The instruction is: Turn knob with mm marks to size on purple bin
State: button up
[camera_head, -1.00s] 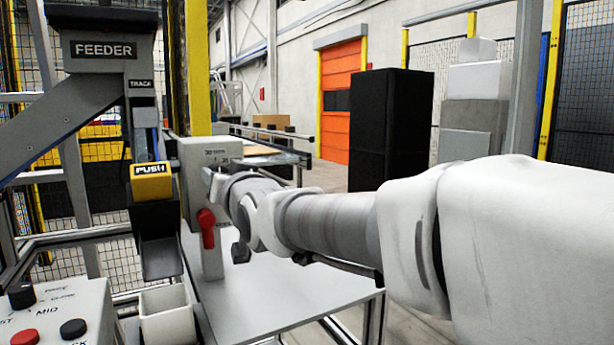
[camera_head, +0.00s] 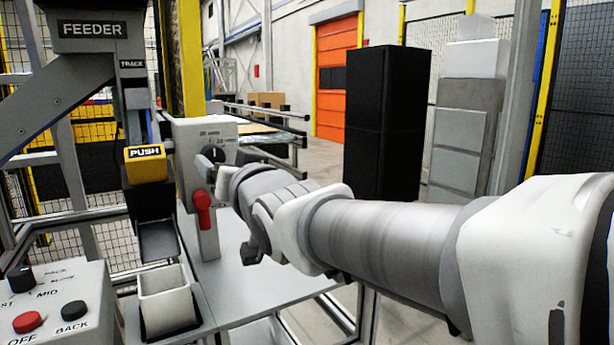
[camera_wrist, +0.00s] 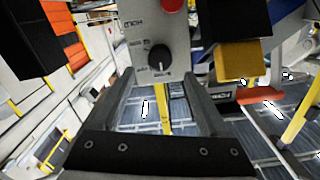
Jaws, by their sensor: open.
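A dark round knob (camera_head: 213,154) sits on the face of a grey box (camera_head: 190,134), with small mm marks above and beside it that are too small to read fully. In the wrist view, the knob (camera_wrist: 159,57) appears on the box face, its pale pointer line toward the picture's bottom. My gripper (camera_wrist: 162,82) is open, its two fingers either side of the knob in the picture, with no contact visible. In the head view my arm's end is close to the box, right of the knob, and the fingers are hard to see. I cannot make out a purple bin.
A red lever (camera_head: 202,208) hangs below the knob. A yellow PUSH block (camera_head: 146,164) is to the left, above a chute and a whitish open bin (camera_head: 165,297). A button box (camera_head: 55,310) stands front left. The grey tabletop (camera_head: 260,283) beneath my arm looks clear.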

jog(key=p+v, duration=0.2)
jog(key=v, duration=0.9)
jog(key=shift+s+d, duration=0.25)
jog(key=s+d+f+m+g+h, duration=0.1)
jog(key=d+f+m+g+h, duration=0.25)
jog(key=d+f+h, duration=0.7)
jog(key=s+d+f+g+y, duration=0.1)
jog(key=s+d+f+g, duration=0.5)
jog(key=s+d+f, duration=0.5)
notch_tip(320, 180, up, 24)
jog(key=p, duration=2.3)
jog(key=shift+w, duration=0.4)
jog(key=shift+d+f, duration=0.1)
jog(key=shift+d, duration=0.05)
